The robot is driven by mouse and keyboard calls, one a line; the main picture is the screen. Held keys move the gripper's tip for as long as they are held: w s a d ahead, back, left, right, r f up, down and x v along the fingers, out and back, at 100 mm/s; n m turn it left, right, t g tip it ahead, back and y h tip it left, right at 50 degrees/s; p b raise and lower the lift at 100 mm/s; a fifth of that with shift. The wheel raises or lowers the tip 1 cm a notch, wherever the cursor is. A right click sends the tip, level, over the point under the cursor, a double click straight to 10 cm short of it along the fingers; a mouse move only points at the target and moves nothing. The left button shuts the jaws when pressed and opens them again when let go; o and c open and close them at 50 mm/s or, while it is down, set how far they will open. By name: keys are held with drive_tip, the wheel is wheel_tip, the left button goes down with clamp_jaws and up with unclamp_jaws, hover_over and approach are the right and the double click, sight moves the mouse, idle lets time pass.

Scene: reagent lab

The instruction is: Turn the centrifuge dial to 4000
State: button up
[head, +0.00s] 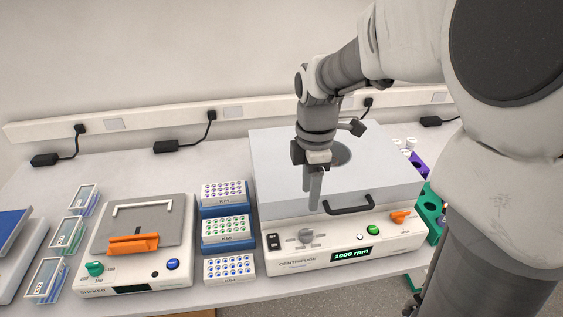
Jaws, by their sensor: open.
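The centrifuge (275,202) stands on the bench with its grey lid shut. The display (351,255) reads 1000 rpm. The dial's scale marks are too small to read.
A shaker (135,290) with an orange clamp stands at the left. Several vial racks (228,230) stand close beside the centrifuge's left side. The lid handle (350,205) juts out right of my gripper. A green rack (430,205) is at the right.

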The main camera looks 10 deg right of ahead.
sight(307, 230)
wheel_tip(307, 230, down, 13)
drive_tip(key=shift+r+b, duration=0.1)
drive_tip(key=shift+b, duration=0.45)
clamp_jaws()
